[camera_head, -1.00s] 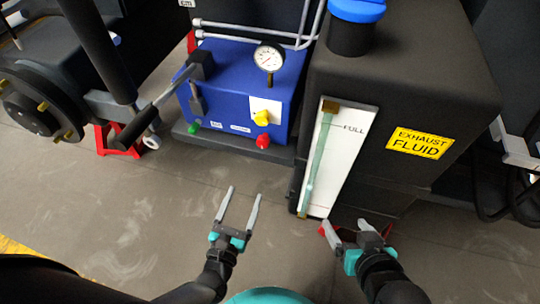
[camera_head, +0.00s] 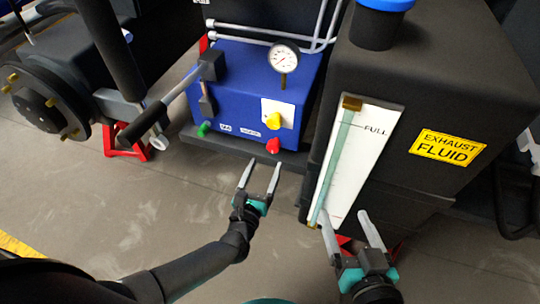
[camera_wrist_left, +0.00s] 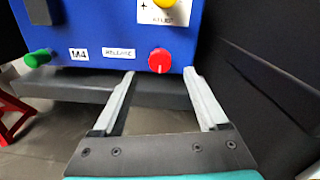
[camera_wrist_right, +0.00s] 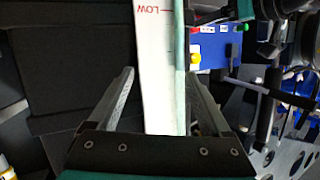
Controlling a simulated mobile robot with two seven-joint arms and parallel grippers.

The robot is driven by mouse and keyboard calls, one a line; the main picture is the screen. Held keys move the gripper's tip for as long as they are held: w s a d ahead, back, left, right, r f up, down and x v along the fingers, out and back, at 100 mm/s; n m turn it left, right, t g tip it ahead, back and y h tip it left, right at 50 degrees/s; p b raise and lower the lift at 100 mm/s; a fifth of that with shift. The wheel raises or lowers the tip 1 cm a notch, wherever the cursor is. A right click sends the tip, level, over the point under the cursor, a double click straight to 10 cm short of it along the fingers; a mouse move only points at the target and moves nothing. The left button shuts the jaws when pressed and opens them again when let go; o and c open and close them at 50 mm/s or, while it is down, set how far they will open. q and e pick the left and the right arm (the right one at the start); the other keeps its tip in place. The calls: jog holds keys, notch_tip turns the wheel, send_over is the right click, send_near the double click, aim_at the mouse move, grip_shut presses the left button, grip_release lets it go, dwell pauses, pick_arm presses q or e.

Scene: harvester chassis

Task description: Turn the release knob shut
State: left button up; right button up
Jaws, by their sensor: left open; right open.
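A blue box (camera_head: 245,92) carries a red knob (camera_head: 272,146) low on its front, a yellow knob (camera_head: 273,121) above it and a green one (camera_head: 204,129) to the left. In the left wrist view the red knob (camera_wrist_left: 159,60) has a small blurred label (camera_wrist_left: 119,52) to its left. My left gripper (camera_head: 260,166) is open and empty, in front of and below the red knob. The knob appears between its fingertips but apart from them. My right gripper (camera_head: 345,219) is open near the bottom of the fluid gauge strip (camera_head: 367,140); contact is unclear.
A black lever (camera_head: 148,122) sticks out at the box's left. The black exhaust fluid tank (camera_head: 450,75) stands close on the right. A dark ledge (camera_head: 235,149) runs under the box.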

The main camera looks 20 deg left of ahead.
aim_at(272, 149)
pick_arm(q)
jog(key=w, duration=0.3)
jog(key=shift+b, duration=0.4)
jog(key=shift+w, duration=1.1)
pick_arm(e)
jog(key=shift+s+a+r+m+t+y, duration=0.15)
jog(key=shift+s+a+r+t+y, duration=0.2)
jog(key=shift+t, duration=0.35)
jog(key=shift+s+a+r+m+t+y, duration=0.2)
jog(key=shift+a+r+t, duration=0.15)
jog(key=shift+r+t, duration=0.3)
jog(key=shift+f, duration=0.1)
pick_arm(q)
grip_shut()
